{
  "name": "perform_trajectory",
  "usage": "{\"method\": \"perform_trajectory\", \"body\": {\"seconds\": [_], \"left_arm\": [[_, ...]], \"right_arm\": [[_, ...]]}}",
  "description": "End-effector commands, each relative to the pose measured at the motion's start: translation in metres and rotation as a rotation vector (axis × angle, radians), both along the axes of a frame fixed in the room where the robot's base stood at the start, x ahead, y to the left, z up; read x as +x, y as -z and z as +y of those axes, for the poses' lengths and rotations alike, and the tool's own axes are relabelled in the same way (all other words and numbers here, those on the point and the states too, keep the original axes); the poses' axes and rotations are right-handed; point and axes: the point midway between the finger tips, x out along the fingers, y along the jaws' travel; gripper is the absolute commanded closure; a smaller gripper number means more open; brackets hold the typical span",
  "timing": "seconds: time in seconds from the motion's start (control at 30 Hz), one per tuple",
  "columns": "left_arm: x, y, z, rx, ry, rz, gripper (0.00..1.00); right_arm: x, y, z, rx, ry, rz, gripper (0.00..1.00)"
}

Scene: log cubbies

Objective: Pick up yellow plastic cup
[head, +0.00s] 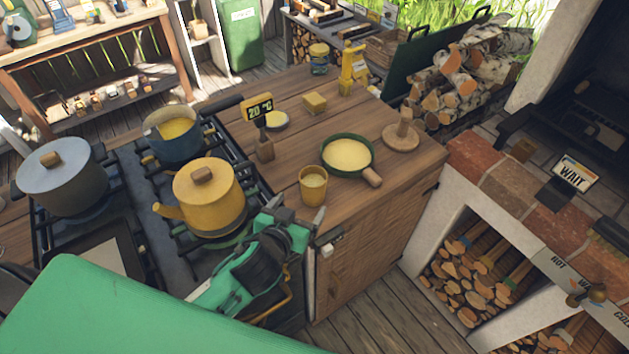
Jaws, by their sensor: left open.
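The yellow plastic cup (313,190) stands upright on the wooden counter (290,155), near its front edge. Something pale yellow shows inside it. My left gripper (291,222) is open, just below and left of the cup in the head view, in front of the counter's edge. Its jaws look empty, and I see no contact with the cup. My right gripper is not in view.
A green pan (347,154) with yellow contents sits right of the cup, near a wooden stand (401,135). The stove at left holds a yellow kettle (208,199), a blue pot (172,138) and a grey pot (62,178).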

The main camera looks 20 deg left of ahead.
Motion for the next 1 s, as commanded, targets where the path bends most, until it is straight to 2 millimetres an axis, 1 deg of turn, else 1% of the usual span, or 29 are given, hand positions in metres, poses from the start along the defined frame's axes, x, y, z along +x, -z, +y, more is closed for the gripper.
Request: {"method": "perform_trajectory", "body": {"seconds": [0.03,0.07,0.1,0.17,0.27,0.4,0.5,0.6,0.73,0.9,1.0], "left_arm": [[0.010,0.000,0.000,0.003,-0.001,-0.001,0.15],[0.016,0.002,-0.001,0.003,-0.001,0.000,0.15],[0.022,0.005,-0.001,0.003,-0.001,-0.001,0.15],[0.031,0.008,-0.002,0.002,0.000,0.000,0.15],[0.042,0.014,-0.003,0.002,0.000,0.001,0.15],[0.049,0.017,-0.003,0.000,0.000,0.001,0.15],[0.053,0.018,-0.003,0.002,0.000,0.001,0.15],[0.063,0.019,-0.002,0.004,-0.002,0.001,0.15],[0.078,0.026,-0.002,0.005,-0.001,0.002,0.15],[0.093,0.034,-0.004,0.003,-0.001,0.002,0.15],[0.097,0.036,-0.004,0.001,-0.001,0.002,0.15]], "right_arm": [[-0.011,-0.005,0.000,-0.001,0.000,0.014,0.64],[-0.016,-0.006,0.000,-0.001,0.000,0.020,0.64],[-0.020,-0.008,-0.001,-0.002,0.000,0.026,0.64],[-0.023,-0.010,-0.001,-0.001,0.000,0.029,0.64],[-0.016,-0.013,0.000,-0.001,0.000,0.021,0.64],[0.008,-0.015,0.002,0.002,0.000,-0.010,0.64],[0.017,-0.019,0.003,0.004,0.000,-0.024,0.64],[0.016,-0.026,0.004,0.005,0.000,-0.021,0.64],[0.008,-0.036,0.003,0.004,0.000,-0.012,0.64],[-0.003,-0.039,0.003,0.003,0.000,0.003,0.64],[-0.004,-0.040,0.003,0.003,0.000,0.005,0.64]]}}
